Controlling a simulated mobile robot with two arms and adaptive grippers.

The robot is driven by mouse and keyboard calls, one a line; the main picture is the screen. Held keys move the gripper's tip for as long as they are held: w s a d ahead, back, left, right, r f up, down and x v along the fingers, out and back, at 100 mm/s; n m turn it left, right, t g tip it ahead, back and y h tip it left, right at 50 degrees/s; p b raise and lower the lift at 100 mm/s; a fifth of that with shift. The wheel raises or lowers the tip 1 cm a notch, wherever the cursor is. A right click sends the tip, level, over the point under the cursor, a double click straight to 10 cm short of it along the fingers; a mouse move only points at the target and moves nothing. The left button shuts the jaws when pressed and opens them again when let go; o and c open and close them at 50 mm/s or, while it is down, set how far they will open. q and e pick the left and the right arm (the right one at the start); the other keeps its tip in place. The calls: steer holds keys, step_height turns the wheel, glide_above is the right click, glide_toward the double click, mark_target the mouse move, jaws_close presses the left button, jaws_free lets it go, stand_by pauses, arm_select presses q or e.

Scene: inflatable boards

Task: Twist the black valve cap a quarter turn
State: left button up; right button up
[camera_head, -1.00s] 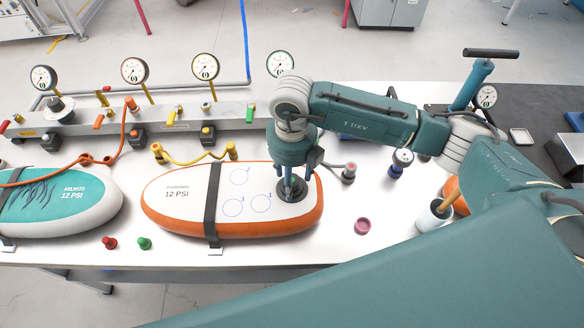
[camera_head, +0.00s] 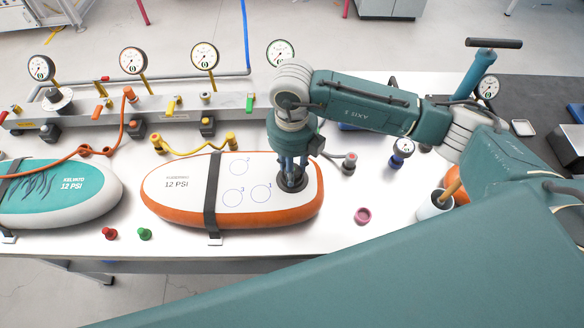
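An orange-sided white inflatable board (camera_head: 180,205) marked 12 PSI lies on the white table, with a black strap (camera_head: 210,190) across it. Its dark round valve (camera_head: 297,187) is near the right end. My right gripper (camera_head: 291,178) points straight down over this valve, with its fingers at or around the middle. The black cap is mostly hidden by the fingers, and I cannot tell whether they press on it. My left gripper is not in view.
A teal-and-white board (camera_head: 70,190) lies at left. Red (camera_head: 110,233) and green (camera_head: 145,234) caps and a pink ring (camera_head: 362,216) lie near the front edge. A gauge manifold (camera_head: 110,118) runs along the back. A white cup (camera_head: 433,208) stands at right.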

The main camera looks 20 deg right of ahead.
steer(key=shift+w+n+b, duration=0.1)
steer(key=shift+n+b, duration=1.35)
steer(key=shift+n, duration=0.75)
steer(key=shift+f+n+b, duration=0.1)
steer(key=shift+n+b, duration=0.2)
steer(key=shift+b, duration=0.3)
steer(key=shift+n+b, duration=0.85)
steer(key=shift+n, duration=0.15)
steer(key=shift+n+b, duration=0.8)
steer(key=shift+n, duration=0.4)
